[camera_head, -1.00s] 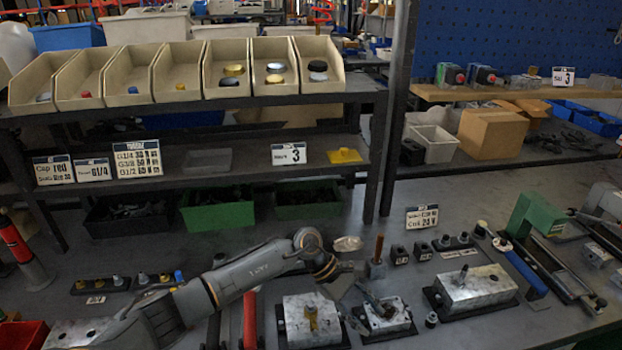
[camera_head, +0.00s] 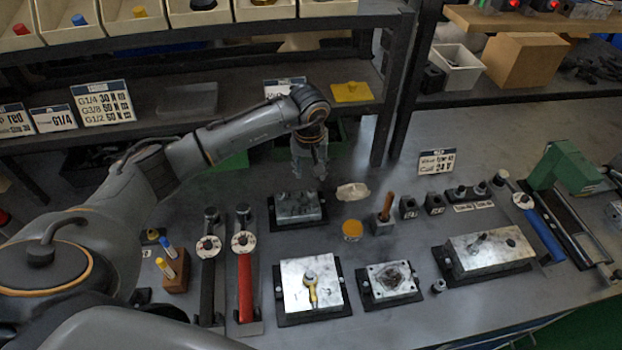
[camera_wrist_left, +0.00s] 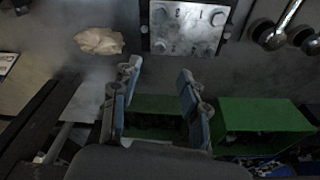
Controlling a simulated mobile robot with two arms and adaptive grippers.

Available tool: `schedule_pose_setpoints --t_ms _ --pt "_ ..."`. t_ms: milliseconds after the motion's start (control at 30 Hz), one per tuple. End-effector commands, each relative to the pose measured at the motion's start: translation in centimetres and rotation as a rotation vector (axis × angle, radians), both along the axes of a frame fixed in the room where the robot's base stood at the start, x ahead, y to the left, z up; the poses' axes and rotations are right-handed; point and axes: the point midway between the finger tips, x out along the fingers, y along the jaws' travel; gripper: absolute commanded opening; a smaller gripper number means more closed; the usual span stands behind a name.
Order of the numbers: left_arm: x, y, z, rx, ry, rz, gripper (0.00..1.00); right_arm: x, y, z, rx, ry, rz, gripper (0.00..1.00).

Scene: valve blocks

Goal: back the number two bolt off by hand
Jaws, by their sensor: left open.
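My left gripper (camera_head: 309,168) hangs fingers down behind a metal block (camera_head: 298,207) on a black base, above the back of the bench. In the left wrist view the left gripper (camera_wrist_left: 159,80) is open, with nothing between its fingers. The metal block (camera_wrist_left: 188,27) lies beyond the fingertips at the top of that view, apart from them. The marks are too small to tell which bolt is number two. My right gripper does not show.
Black- and red-handled tools (camera_head: 245,275) lie left of a block with a brass fitting (camera_head: 311,283). Further right are an open-topped block (camera_head: 391,279) and a larger block (camera_head: 490,251). A shelf post (camera_head: 393,90) stands right of the arm. Green bins (camera_wrist_left: 262,115) sit under the shelf.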

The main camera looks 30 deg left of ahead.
Motion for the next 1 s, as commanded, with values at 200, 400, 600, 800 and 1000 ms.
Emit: schedule_pose_setpoints --t_ms 200,400,600,800,1000 --pt "0.5 0.2 -4.2 -0.002 0.004 0.003 0.44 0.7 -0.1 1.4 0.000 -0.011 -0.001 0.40" --pt "1.0 0.3 -7.0 -0.004 0.002 0.004 0.44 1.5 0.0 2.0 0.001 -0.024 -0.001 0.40" --pt "1.2 0.4 -8.2 -0.002 0.000 0.001 0.44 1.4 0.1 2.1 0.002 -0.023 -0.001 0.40" --pt "1.2 0.5 -8.4 -0.002 -0.001 0.001 0.44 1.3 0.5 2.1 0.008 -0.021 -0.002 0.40" --pt "1.2 0.5 -8.4 -0.002 -0.001 0.002 0.18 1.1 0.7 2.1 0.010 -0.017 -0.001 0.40"
